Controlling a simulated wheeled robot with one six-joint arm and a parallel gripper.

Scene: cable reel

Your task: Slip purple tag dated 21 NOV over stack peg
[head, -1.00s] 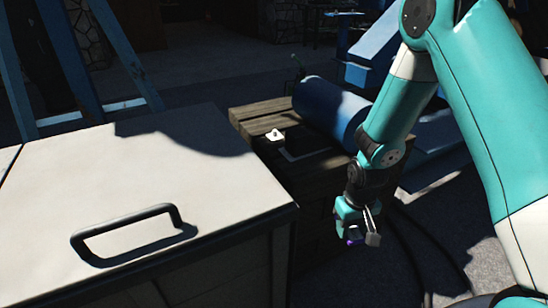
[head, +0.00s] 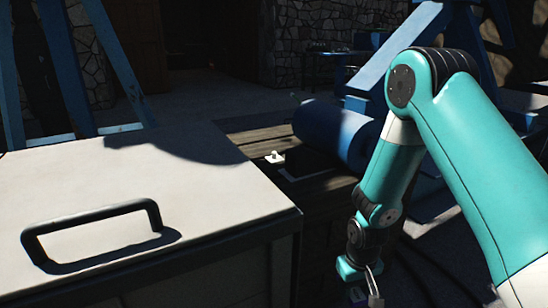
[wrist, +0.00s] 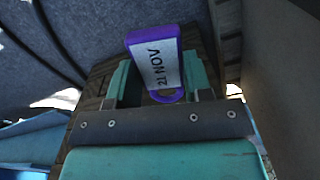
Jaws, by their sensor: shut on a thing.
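The purple tag (wrist: 153,62) has a white face reading 21 NOV and a purple loop at its lower end. In the wrist view my gripper (wrist: 157,84) is shut on it, with a teal finger on each side. In the head view my gripper (head: 364,288) hangs low at the right, with a bit of purple at its tip; most of the tag is hidden there. A small white piece with a short upright knob on a square base (head: 275,158), apparently the stack peg, stands on the dark wooden crate (head: 250,140), left of and beyond my gripper.
A pale box lid (head: 120,195) with a black handle (head: 95,220) fills the left foreground. A blue cylinder (head: 325,132) lies on the crate behind a dark flat patch (head: 312,166). Blue beams (head: 85,70) stand behind.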

